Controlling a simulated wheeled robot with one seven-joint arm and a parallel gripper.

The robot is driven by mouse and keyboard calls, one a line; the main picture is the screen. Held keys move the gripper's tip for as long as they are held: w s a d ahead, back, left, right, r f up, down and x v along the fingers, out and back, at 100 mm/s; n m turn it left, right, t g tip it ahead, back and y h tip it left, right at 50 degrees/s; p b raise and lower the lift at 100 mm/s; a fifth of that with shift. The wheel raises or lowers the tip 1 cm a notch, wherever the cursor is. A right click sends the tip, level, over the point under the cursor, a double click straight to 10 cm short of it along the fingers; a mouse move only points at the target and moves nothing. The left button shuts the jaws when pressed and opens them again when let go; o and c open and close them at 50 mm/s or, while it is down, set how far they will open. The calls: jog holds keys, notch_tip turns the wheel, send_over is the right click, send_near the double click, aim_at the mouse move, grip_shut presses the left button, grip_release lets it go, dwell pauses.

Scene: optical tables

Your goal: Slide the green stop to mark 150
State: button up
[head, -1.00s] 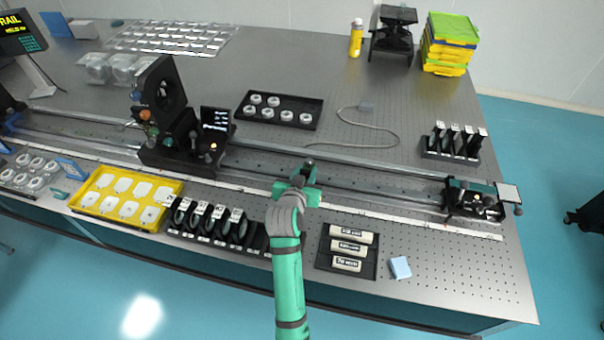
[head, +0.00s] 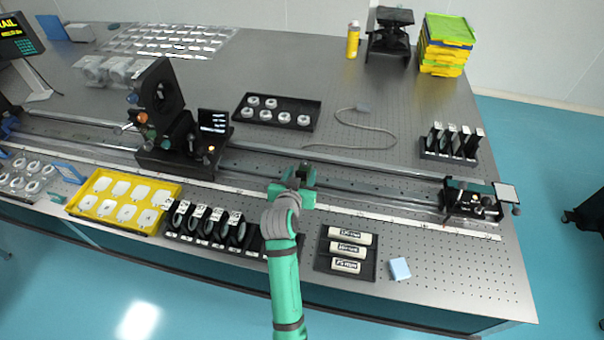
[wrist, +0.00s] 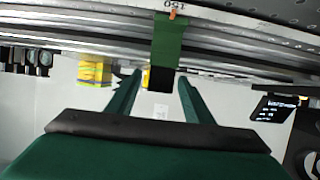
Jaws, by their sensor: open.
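The green stop (wrist: 168,45) sits on the rail in the wrist view, with a black end towards my gripper. Its small orange pointer (wrist: 173,14) lies at the printed 150 on the white scale (wrist: 205,14), close beside the digits. The exact tick is too small to read. My gripper (wrist: 158,77) is open, with one finger on each side of the stop's black end and visible gaps between. In the head view my gripper (head: 301,182) is over the front of the long rail (head: 375,184), largely hiding the stop there.
A black lens carriage (head: 180,150) stands on the rail at left, and another carriage (head: 472,200) at right. Holders with dark discs (head: 210,225) and a tray of white cylinders (head: 347,250) lie in front of the rail. The rail between my gripper and the right carriage is clear.

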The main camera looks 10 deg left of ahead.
jog(key=v, duration=1)
jog(key=shift+s, duration=0.25)
jog(key=shift+w, duration=0.15)
